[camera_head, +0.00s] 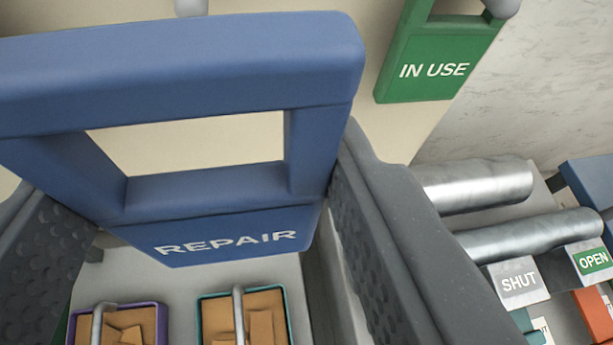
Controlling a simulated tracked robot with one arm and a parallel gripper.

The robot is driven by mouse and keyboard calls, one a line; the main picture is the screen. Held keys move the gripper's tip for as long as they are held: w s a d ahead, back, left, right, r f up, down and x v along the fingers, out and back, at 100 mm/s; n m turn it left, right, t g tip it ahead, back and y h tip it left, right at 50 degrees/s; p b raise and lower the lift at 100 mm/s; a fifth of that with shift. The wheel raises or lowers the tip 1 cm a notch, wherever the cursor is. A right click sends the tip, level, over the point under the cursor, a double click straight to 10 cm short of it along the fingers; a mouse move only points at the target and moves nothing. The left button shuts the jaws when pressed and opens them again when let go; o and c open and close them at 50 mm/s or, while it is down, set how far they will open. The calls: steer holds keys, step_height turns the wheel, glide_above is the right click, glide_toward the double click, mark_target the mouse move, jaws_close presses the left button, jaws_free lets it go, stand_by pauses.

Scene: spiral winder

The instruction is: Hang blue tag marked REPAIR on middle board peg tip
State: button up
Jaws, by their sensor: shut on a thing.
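The blue tag (225,225) marked REPAIR fills the left and middle of the head view, close to the camera. It has a large rectangular opening framed by a thick blue loop. My gripper (190,215) is shut on the tag, with one dark grey textured finger at each side of it. A cream board stands behind the tag. A grey rounded peg tip (191,7) shows at the top edge, just above the tag's loop. I cannot tell how far behind the loop it is. Most of the board is hidden by the tag.
A green IN USE tag (436,60) hangs at a peg (502,8) at the upper right. Silver rollers (530,232) and SHUT (518,281) and OPEN (592,260) labels are at the right. Purple-rimmed (163,325) and teal-rimmed (203,318) boxes with brown pieces sit below.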

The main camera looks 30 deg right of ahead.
steer(key=shift+w+p, duration=0.45)
steer(key=shift+w, duration=0.35)
steer(key=shift+w+d+f+p, duration=0.1)
steer(key=shift+w+d+p, duration=0.15)
steer(key=shift+w+p, duration=0.65)
steer(key=shift+w+d+f+p, duration=0.15)
steer(key=shift+w+p, duration=0.4)
steer(key=shift+w, duration=0.6)
steer(key=shift+w+d+r+p, duration=0.1)
steer(key=shift+w+d+p, duration=0.2)
steer(key=shift+w+p, duration=0.6)
steer(key=shift+w+d+f+b, duration=0.2)
steer(key=shift+w+f+b, duration=0.5)
steer(key=shift+w+b, duration=0.15)
steer(key=o, duration=1.1)
steer(key=shift+c, duration=0.2)
steer(key=shift+s+r, duration=0.1)
